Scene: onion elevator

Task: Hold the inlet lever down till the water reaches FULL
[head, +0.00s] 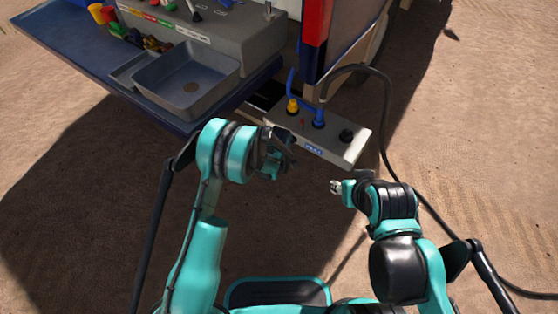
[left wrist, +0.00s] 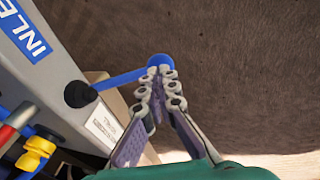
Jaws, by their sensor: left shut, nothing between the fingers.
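The inlet lever shows in the left wrist view as a blue rod (left wrist: 124,77) with a blue ball end (left wrist: 160,60), coming out of a black boot on the grey panel. The blue INLET label (head: 313,149) is on the panel's front in the head view, and partly readable in the left wrist view (left wrist: 27,36). My left gripper (left wrist: 157,80) is shut and empty, its fingertips right at the ball; whether they touch is unclear. In the head view my left gripper (head: 285,152) is at the panel's left front and the lever is not discernible. My right gripper (head: 335,187) is in front of the panel, apart from it, too small to read.
The grey panel (head: 357,150) carries a yellow fitting (head: 292,106), a blue fitting (head: 319,118) and a black knob (head: 346,135). A black hose (head: 385,110) curves down to the right. A grey basin (head: 190,82) stands at the upper left. No water level or FULL mark is readable.

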